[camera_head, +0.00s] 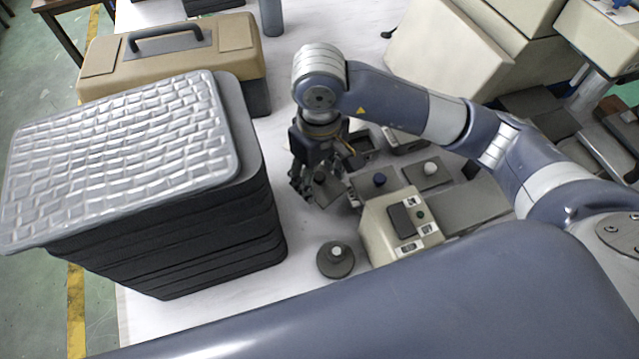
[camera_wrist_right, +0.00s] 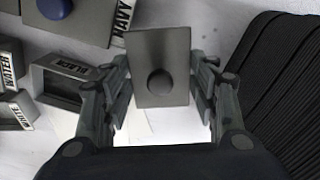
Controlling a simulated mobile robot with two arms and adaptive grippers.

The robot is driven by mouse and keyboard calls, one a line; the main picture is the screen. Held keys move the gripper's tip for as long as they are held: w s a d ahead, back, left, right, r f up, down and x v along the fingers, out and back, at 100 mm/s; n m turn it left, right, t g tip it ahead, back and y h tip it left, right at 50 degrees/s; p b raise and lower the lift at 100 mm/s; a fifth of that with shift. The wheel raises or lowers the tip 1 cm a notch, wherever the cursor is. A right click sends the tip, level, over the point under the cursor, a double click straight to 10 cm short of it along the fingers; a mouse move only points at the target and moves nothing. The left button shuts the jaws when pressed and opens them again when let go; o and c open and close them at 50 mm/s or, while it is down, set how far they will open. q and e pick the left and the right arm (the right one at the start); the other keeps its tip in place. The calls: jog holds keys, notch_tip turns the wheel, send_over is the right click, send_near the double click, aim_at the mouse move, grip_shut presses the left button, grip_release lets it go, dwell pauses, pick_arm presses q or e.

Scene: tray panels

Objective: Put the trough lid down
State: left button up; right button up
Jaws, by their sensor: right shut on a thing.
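The trough lid is a grey rectangular plate with a dark round knob. In the right wrist view the lid (camera_wrist_right: 160,44) lies between the fingers of my right gripper (camera_wrist_right: 158,85), which is shut on it. In the head view my right gripper (camera_head: 318,180) hangs above the white table with the lid (camera_head: 328,191) tilted below it. In the wrist view an open trough labelled BLACK (camera_wrist_right: 40,82) is left of the lid, apart from it. A grey lid with a navy knob (camera_wrist_right: 57,7) is by the NAVY label. My left gripper is out of view.
A tall black stack (camera_head: 215,245) topped by a silver embossed panel (camera_head: 120,150) stands left of my right gripper. A cream control box (camera_head: 380,240), a white-knobbed lid (camera_head: 428,178) and a round grey piece (camera_head: 336,266) are right and below. A tan toolbox (camera_head: 235,65) stands behind.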

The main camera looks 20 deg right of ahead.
aim_at(319, 185)
notch_tip(319, 185, down, 3)
jog(key=shift+s+f, duration=0.1)
jog(key=shift+c, duration=1.3)
jog(key=shift+f, duration=0.5)
jog(key=shift+c, duration=1.4)
jog(key=o, duration=1.5)
jog(key=shift+r, duration=0.2)
jog(key=shift+w+r, duration=0.2)
jog(key=shift+r, duration=0.1)
notch_tip(319, 185, up, 11)
jog(key=shift+r, duration=0.1)
